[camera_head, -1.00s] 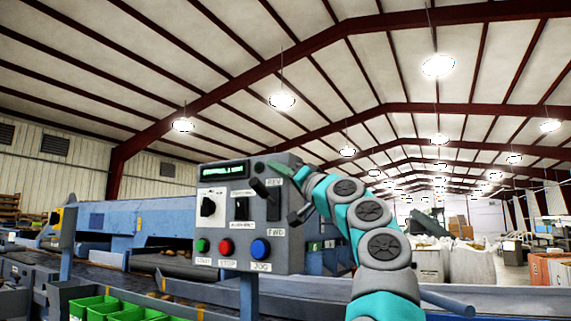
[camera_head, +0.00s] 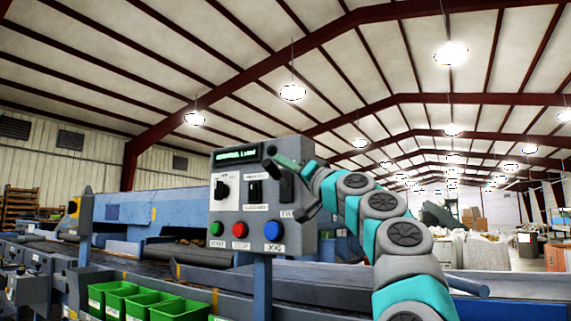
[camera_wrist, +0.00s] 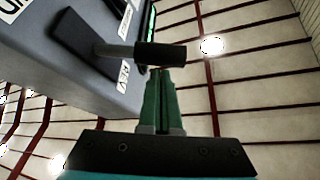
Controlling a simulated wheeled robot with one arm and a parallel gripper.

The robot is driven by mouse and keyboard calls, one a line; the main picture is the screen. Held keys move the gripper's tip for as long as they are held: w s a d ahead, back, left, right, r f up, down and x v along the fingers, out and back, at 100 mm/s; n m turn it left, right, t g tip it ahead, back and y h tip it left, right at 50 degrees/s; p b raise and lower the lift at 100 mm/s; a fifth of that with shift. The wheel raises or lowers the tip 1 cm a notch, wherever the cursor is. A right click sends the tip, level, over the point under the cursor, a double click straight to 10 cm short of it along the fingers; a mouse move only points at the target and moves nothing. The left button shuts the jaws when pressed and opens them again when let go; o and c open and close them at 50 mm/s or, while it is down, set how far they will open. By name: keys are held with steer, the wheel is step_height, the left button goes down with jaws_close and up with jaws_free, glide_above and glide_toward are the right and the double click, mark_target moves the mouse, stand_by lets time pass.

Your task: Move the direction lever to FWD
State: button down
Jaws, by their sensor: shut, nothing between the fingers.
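The grey control box (camera_head: 258,214) stands on a post in the head view, with a display, switches and three round buttons. The direction lever (camera_wrist: 160,53) has a grey stem and a black grip. It sticks out of its dark slot near the REV label (camera_wrist: 124,75) in the wrist view. My gripper (camera_wrist: 160,72) is shut and empty, with its green fingertips right beside the black grip; whether they touch it I cannot tell. In the head view my gripper (camera_head: 287,163) is at the box's upper right and covers much of the lever area. The FWD label (camera_head: 287,214) is partly hidden.
Green bins (camera_head: 180,308) stand at the lower left. A blue conveyor machine (camera_head: 150,215) runs behind the box. Blue rails pass below and right of the box. The space above the box is open.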

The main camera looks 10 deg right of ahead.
mark_target(280, 182)
steer(key=shift+s+a+f+n+g+y+b, duration=0.15)
steer(key=shift+f+n+y, duration=0.15)
steer(key=shift+n, duration=0.25)
steer(key=shift+w+a+f+n+g+y+b, duration=0.15)
steer(key=shift+n+y, duration=0.2)
steer(key=shift+n, duration=0.25)
steer(key=shift+s+f+n+g+y+b, duration=0.15)
steer(key=shift+f+n+y, duration=0.15)
steer(key=shift+n, duration=0.25)
stand_by(0.7)
steer(key=shift+a+f+n+y, duration=0.1)
steer(key=shift+f+n+y, duration=0.05)
steer(key=shift+n+y, duration=0.3)
steer(key=shift+s+a+f+n+g+y, duration=0.1)
steer(key=shift+s+f+n+g+y, duration=0.15)
steer(key=shift+n+g+y, duration=0.5)
steer(key=shift+f+n+g+y, duration=0.4)
steer(key=shift+n, duration=0.65)
steer(key=shift+f+n+g+y, duration=0.4)
steer(key=shift+n+y, duration=0.05)
steer(key=shift+n, duration=0.65)
steer(key=shift+f+n+g+y, duration=0.4)
steer(key=shift+n, duration=0.65)
steer(key=shift+f+b, duration=1.1)
steer(key=shift+f, duration=0.15)
steer(key=shift+f, duration=0.1)
steer(key=b+v, duration=0.2)
steer(key=v, duration=0.6)
steer(key=shift+b, duration=0.4)
